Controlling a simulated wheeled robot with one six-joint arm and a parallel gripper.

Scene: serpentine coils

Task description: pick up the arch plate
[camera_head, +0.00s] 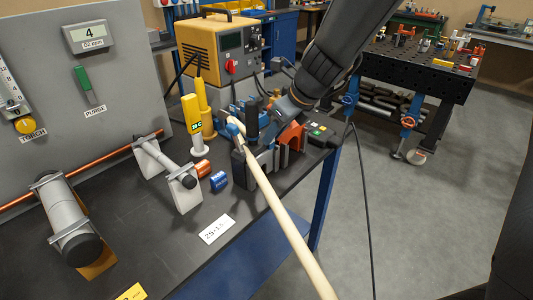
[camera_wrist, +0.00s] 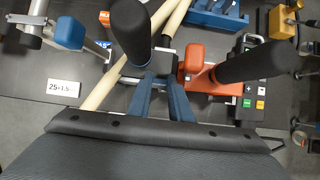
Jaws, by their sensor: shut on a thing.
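In the wrist view my gripper (camera_wrist: 164,82) reaches forward with two blue fingers that come close together at their tips. The tips are shut on a small dark grey piece, the arch plate (camera_wrist: 168,61), of which only a little shows. Its arch shape cannot be made out. In the head view my arm comes down from the top right to the cluster of tools at the bench's right edge. The fingertips and the plate cannot be told apart from the blue and grey parts there. I cannot tell whether the plate is clear of its support.
An orange part (camera_wrist: 200,80) and black-gripped handles (camera_wrist: 130,25) stand close around the fingers. A keypad (camera_head: 320,132), a yellow tool (camera_head: 194,125) and a yellow power unit (camera_head: 215,45) are nearby.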

